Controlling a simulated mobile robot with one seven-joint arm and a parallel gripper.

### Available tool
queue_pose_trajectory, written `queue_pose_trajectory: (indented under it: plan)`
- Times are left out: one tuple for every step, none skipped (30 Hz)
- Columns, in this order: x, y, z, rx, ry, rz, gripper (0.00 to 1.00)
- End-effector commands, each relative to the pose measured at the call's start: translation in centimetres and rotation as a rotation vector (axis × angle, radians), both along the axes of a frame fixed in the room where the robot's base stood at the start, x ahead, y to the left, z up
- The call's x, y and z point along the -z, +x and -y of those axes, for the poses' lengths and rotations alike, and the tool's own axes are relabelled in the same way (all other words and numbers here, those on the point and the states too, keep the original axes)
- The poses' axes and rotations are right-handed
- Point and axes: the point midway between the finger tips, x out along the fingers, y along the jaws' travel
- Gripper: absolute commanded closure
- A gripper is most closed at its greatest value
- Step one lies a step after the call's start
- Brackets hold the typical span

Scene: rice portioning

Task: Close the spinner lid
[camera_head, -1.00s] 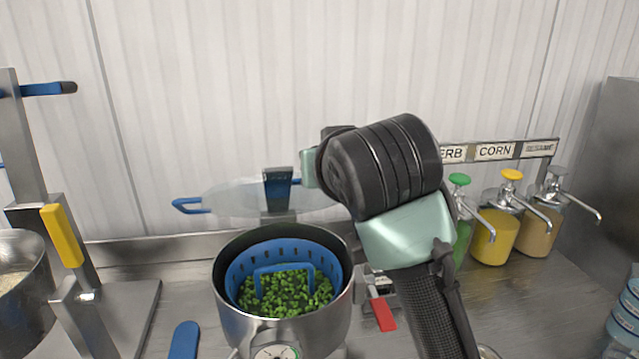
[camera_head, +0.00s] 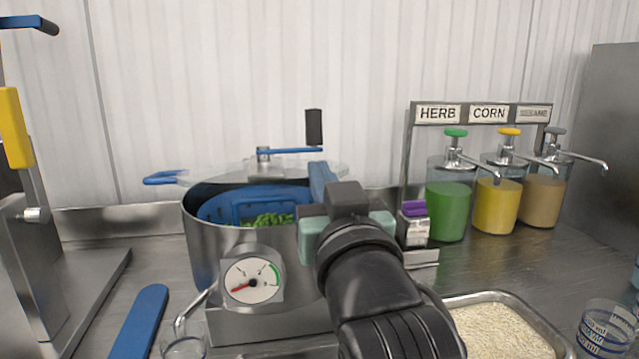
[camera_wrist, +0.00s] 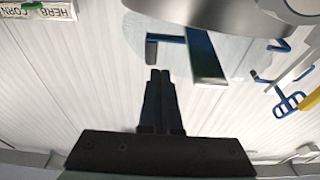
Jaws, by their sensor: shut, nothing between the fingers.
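The spinner is a steel pot (camera_head: 212,238) with a dial on its front. A blue basket (camera_head: 212,208) inside holds green leafy pieces (camera_head: 270,219). The clear lid (camera_head: 225,172) is open, over the pot's back rim, with a blue crank (camera_head: 290,151) and an upright black knob (camera_head: 314,127). In the wrist view, the clear lid (camera_wrist: 172,42) carries a broad blue bar (camera_wrist: 205,55). My gripper (camera_wrist: 160,78) is shut and empty, its tips just below the lid in that picture.
Green, yellow and tan pump bottles (camera_head: 449,200) stand at the right under a label rail (camera_head: 480,114). A rice tray (camera_head: 478,297) lies at front right. A blue-handled tool (camera_head: 140,320) lies front left, beside a steel stand (camera_head: 40,270).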

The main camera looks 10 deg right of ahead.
Motion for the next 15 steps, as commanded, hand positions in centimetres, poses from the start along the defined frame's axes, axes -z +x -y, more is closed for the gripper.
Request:
queue_pose_trajectory:
  plan:
    - [1.6,-0.1,-0.1,-0.001,0.002,0.020,1.00]
    - [2.0,-0.1,0.0,-0.001,0.002,0.033,1.00]
    - [2.4,-0.2,0.0,-0.001,0.002,0.051,1.00]
    - [2.5,-0.3,-0.1,-0.001,0.001,0.053,1.00]
    - [2.8,-0.3,-0.1,-0.001,0.000,0.052,1.00]
    - [3.1,-0.4,-0.1,-0.001,0.000,0.051,1.00]
    - [3.4,-0.4,-0.1,-0.001,0.000,0.051,1.00]
    - [3.6,-0.4,-0.1,-0.001,0.000,0.050,1.00]
    - [3.9,-0.4,-0.1,-0.001,0.000,0.050,1.00]
    - [4.1,-0.4,0.0,-0.001,0.000,0.049,1.00]
    - [4.2,-0.4,0.0,-0.001,-0.001,0.049,1.00]
    - [4.4,-0.4,0.0,-0.001,-0.001,0.049,1.00]
    - [4.5,-0.4,0.0,0.000,-0.001,0.049,1.00]
    - [4.6,-0.5,0.0,0.000,-0.001,0.049,1.00]
    - [4.7,-0.5,0.0,0.000,-0.001,0.049,1.00]
